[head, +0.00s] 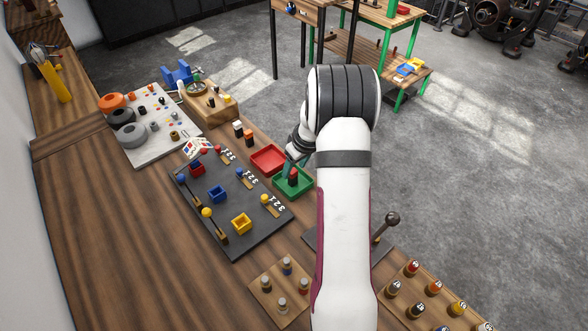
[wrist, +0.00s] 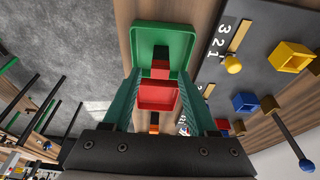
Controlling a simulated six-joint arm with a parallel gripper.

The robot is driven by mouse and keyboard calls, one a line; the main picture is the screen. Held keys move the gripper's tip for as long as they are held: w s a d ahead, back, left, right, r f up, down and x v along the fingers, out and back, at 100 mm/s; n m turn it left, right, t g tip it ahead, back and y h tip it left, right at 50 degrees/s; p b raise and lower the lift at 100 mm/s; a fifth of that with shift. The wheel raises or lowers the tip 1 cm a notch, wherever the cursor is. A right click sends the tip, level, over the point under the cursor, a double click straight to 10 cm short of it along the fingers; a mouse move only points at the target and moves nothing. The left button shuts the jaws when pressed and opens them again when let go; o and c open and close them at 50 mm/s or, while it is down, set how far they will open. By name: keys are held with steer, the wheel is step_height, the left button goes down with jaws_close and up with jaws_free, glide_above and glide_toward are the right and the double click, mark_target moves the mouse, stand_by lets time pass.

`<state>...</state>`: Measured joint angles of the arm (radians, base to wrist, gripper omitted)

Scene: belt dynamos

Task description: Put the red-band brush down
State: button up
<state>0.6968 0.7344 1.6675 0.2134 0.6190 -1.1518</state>
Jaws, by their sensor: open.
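The red-band brush (head: 293,174), a small dark block with a red band, is in the green tray (head: 306,184). In the wrist view the brush (wrist: 160,69) shows near the inner edge of the green tray (wrist: 142,40), at the far end of my fingers. My gripper (wrist: 162,78) is open, with one teal finger on each side of the brush; contact cannot be told. In the head view my gripper (head: 290,166) is at the green tray, partly hidden by my arm.
A red tray (head: 268,159) sits beside the green one; two brushes (head: 243,133) stand beyond it. A dark board (head: 232,242) with coloured boxes and sliders lies to the left. A lever (head: 388,225) and several pegs are nearer. Bare bench lies at far left.

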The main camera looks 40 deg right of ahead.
steer(key=v, duration=1)
steer(key=s+a+r+m+y, duration=0.1)
steer(key=a+r, duration=0.2)
steer(key=a, duration=0.4)
steer(key=s+a+r, duration=0.2)
steer(key=a, duration=0.4)
steer(key=s+a+r+m+g, duration=0.1)
steer(key=s+a+m+g, duration=0.2)
steer(key=s+a, duration=1.5)
steer(key=s+m, duration=0.1)
steer(key=s, duration=0.2)
steer(key=shift+a+m+g+y, duration=0.25)
steer(key=shift+m+g+y, duration=0.05)
steer(key=shift+y, duration=0.1)
